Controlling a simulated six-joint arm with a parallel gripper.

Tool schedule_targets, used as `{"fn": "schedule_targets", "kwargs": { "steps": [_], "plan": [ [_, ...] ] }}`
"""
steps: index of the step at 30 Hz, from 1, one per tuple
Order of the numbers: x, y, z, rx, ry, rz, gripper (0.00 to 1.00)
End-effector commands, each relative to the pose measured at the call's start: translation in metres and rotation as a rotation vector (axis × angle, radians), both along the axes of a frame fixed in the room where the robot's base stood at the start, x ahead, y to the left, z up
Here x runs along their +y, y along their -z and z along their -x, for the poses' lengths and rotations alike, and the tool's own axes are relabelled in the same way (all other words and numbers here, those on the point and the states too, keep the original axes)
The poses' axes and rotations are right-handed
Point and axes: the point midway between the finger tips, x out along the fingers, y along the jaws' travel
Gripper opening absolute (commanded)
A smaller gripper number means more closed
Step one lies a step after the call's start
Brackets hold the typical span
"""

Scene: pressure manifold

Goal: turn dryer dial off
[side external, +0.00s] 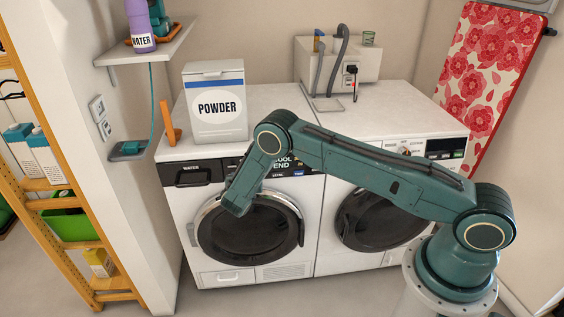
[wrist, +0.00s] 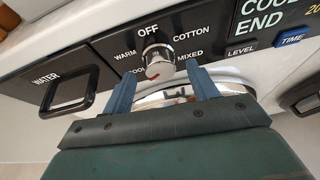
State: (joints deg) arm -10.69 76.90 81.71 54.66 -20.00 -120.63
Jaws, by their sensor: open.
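The dryer dial (wrist: 157,60) is a chrome knob on the black panel, with a small red mark on its lower left side. OFF is printed above it, WARM and COTTON at its upper sides, and MIXED at lower right; a lower-left label is partly covered. My gripper (wrist: 160,72) is open, its two blue fingers apart below and to either side of the dial, with nothing between them gripped. I cannot tell whether a finger touches the knob. In the side external view my wrist hides the dial on the left machine (side external: 210,272).
A WATER drawer handle (wrist: 70,92) sits left of the dial, and LEVEL (wrist: 241,50) and TIME (wrist: 291,38) buttons sit right. The round door (side external: 247,230) is below. A POWDER box (side external: 216,107) stands on top. A second machine (side external: 349,265) stands at right.

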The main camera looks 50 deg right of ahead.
Motion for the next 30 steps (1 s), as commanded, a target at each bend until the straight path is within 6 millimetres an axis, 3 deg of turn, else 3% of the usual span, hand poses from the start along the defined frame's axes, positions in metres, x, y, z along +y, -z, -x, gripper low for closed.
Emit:
{"fn": "schedule_targets", "kwargs": {
  "steps": [7, 18, 25, 30],
  "plan": [
    [-0.0111, 0.0065, -0.0105, 0.001, 0.001, 0.001, 0.59],
    [-0.0129, 0.0077, -0.0123, 0.001, 0.000, -0.001, 0.59],
    [-0.0127, 0.0076, -0.0122, 0.001, 0.000, 0.000, 0.16],
    [-0.0127, 0.0076, -0.0121, -0.001, 0.001, -0.002, 0.14]
  ]
}}
